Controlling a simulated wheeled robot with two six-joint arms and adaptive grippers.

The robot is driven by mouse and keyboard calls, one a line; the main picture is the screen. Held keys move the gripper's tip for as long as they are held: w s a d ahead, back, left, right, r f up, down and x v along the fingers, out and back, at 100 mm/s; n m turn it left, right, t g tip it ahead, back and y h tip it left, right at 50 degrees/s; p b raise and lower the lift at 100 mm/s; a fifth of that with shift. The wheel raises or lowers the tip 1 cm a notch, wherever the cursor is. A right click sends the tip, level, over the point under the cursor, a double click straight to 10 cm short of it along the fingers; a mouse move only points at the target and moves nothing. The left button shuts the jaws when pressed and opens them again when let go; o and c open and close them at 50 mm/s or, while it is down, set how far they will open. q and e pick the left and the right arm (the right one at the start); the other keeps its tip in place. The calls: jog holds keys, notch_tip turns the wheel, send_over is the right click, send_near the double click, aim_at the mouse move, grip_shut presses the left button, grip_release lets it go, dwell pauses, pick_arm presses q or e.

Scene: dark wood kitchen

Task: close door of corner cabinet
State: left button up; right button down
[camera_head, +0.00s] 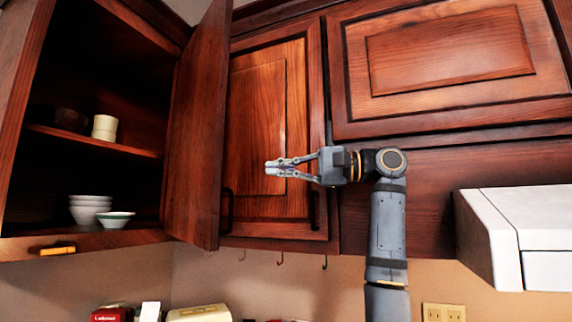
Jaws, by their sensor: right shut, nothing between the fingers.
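The corner cabinet (92,241) at the left is open, with a dark interior and a shelf. Its wooden door (198,130) stands swung out, seen nearly edge-on, to the right of the opening. A dark handle (226,210) shows by the door's lower right edge. My right gripper (270,167) is shut and empty. It points left in front of the neighbouring closed cabinet door (262,120), to the right of the open door, with a gap between them in the picture. My left gripper is not in view.
A white range hood (515,232) juts out at the right. Hooks (281,258) hang below the cabinets. Boxes (112,314) stand at the bottom.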

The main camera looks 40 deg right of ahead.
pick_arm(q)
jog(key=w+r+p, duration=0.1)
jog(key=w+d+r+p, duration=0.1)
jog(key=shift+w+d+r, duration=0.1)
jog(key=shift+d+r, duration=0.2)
pick_arm(e)
jog(key=s+a+x, duration=0.1)
jog(key=x, duration=0.7)
jog(key=shift+a+f, duration=0.15)
jog(key=shift+a, duration=0.25)
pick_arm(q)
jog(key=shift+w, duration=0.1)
pick_arm(e)
jog(key=shift+a, duration=0.15)
